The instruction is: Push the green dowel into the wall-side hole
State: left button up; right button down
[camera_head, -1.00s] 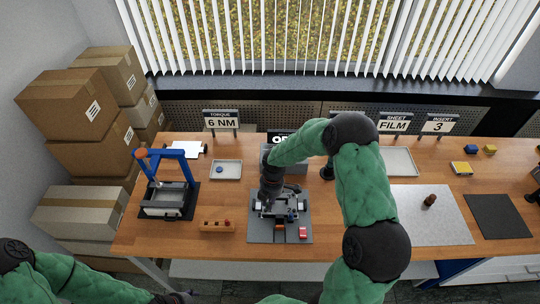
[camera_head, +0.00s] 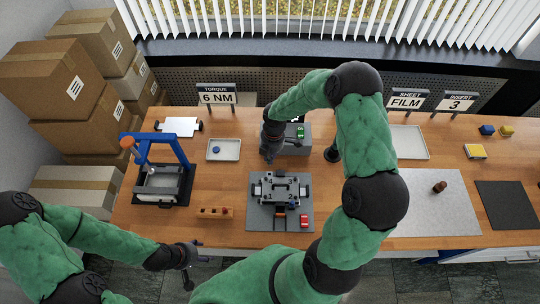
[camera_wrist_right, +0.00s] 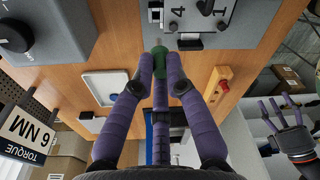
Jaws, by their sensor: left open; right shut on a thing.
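The green dowel (camera_wrist_right: 160,52) shows in the right wrist view between the purple fingertips of my right gripper (camera_wrist_right: 160,60). In the head view my right gripper (camera_head: 270,156) points down between the fixture and the display box, and the dowel cannot be made out there. The fixture (camera_head: 281,187) sits on a grey plate (camera_head: 262,232); part of it, with numbers, shows at the top of the wrist view (camera_wrist_right: 215,25). I cannot make out the wall-side hole. My left gripper (camera_head: 188,262) is open and empty in front of the table; it also shows in the wrist view (camera_wrist_right: 285,120).
A wooden rack (camera_head: 210,212) with a red peg stands left of the plate. A red block (camera_head: 304,220) lies on the plate. A display box (camera_head: 297,147) stands behind. A blue-framed press (camera_head: 160,160) and white tray (camera_head: 222,157) are to the left.

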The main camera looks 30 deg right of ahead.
jog(key=shift+f+b, duration=2.1)
jog(key=shift+f, duration=0.85)
jog(key=shift+s+f+n+b, duration=0.1)
jog(key=shift+f+n+b, duration=0.2)
jog(key=shift+f+b, duration=0.75)
jog(key=shift+f, duration=0.2)
jog(key=shift+f, duration=0.3)
jog(key=shift+f+b, duration=0.5)
jog(key=c, duration=1.2)
grip_release()
jog(key=shift+r, duration=0.2)
